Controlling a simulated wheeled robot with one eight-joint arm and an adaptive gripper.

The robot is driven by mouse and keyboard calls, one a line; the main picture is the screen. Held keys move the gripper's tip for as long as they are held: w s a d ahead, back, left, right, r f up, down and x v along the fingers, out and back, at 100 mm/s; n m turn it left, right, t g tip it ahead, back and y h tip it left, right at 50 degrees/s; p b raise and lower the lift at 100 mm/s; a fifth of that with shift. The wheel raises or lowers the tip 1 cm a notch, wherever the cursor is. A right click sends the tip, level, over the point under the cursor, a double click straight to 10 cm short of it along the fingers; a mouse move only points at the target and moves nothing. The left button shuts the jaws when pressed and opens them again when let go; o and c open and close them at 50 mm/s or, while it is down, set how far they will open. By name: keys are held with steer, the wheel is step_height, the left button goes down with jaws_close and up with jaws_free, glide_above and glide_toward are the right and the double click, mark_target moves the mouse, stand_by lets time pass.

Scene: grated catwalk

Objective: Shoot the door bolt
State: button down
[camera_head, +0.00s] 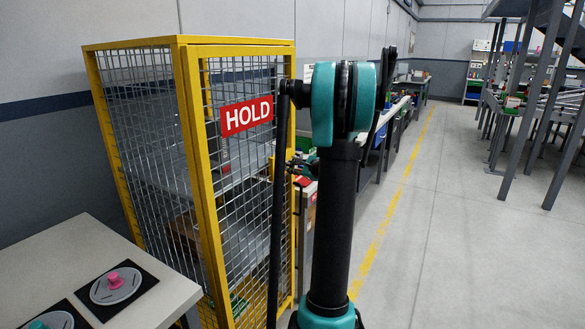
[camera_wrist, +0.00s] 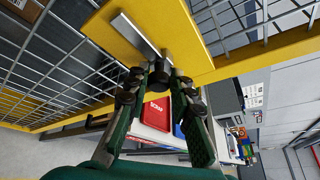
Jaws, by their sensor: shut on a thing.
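The door bolt shows in the wrist view as a flat grey metal bar (camera_wrist: 138,36) on a yellow plate (camera_wrist: 178,30), with a dark round knob (camera_wrist: 157,82) near its lower end. My gripper (camera_wrist: 158,78) has its fingertips closed around the knob. The bolt belongs to a yellow-framed mesh cage (camera_head: 188,130) with a red HOLD sign (camera_head: 247,116) on its front. In the head view my arm hides much of the cage's right edge, and the bolt cannot be made out there. Whether the bar enters a keeper cannot be told.
A light table (camera_head: 60,262) with grey discs on black mats stands at the lower left, near the cage. A long workbench (camera_head: 395,112) runs behind my arm along the wall. Steel racks (camera_head: 530,90) stand at the right. The floor (camera_head: 450,230) between is clear, with a yellow line.

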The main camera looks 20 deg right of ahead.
steer(key=shift+w+d, duration=1.25)
steer(key=shift+d, duration=0.2)
steer(key=c, duration=1.4)
jaws_free()
steer(key=shift+f, duration=0.1)
steer(key=v, duration=1.2)
steer(key=shift+d, duration=0.1)
